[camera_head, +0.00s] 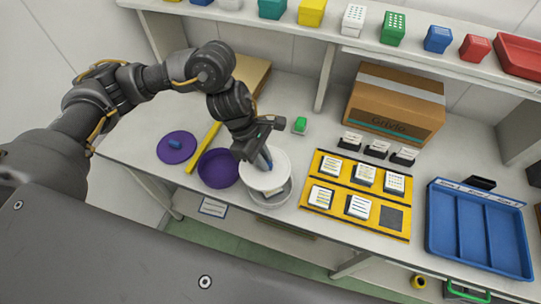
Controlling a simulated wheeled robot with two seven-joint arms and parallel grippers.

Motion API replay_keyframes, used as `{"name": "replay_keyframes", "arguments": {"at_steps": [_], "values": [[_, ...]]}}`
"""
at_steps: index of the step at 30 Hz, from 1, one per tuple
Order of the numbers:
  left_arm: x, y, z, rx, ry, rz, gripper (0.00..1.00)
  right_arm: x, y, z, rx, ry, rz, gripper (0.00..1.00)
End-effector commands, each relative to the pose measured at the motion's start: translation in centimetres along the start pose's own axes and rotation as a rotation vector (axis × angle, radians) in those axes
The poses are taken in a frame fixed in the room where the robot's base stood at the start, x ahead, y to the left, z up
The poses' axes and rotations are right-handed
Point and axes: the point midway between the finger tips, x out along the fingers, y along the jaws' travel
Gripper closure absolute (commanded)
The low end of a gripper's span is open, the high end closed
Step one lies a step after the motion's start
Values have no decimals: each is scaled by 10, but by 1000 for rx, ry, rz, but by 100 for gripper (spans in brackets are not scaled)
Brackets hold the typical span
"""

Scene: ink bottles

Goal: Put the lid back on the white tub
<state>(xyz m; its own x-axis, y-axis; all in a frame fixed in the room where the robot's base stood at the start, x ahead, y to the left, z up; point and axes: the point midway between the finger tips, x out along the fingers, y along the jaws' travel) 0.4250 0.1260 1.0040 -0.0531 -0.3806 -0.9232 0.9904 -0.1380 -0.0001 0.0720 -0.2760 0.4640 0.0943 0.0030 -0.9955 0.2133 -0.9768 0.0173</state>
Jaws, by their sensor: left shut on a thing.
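The white lid (278,177) is a round disc with a blue knob (266,156). My left gripper (264,153) is shut on the knob from above. The lid looks about level over the white tub (272,197), shifted slightly toward the back left in the picture. The tub stands near the front edge of the table. The lid and gripper hide most of its opening, and I cannot tell whether lid and rim touch. My right gripper is not in view.
A purple lid (177,154) lies farther left, beside a yellow bar (203,147). A cardboard box (394,108) stands behind.

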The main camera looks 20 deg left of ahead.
Motion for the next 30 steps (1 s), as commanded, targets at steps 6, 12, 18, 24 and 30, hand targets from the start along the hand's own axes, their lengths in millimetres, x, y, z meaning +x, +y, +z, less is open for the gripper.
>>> {"name": "replay_keyframes", "arguments": {"at_steps": [6,12,18,24,30], "values": [[9,-4,17,-108,1,45,100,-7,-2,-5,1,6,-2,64],[11,-4,15,-113,3,47,100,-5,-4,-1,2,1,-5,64],[19,-4,12,-112,3,46,100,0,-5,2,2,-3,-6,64],[35,-4,5,-113,3,45,100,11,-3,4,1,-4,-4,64],[55,-4,-4,-111,3,46,100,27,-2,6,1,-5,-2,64]]}}
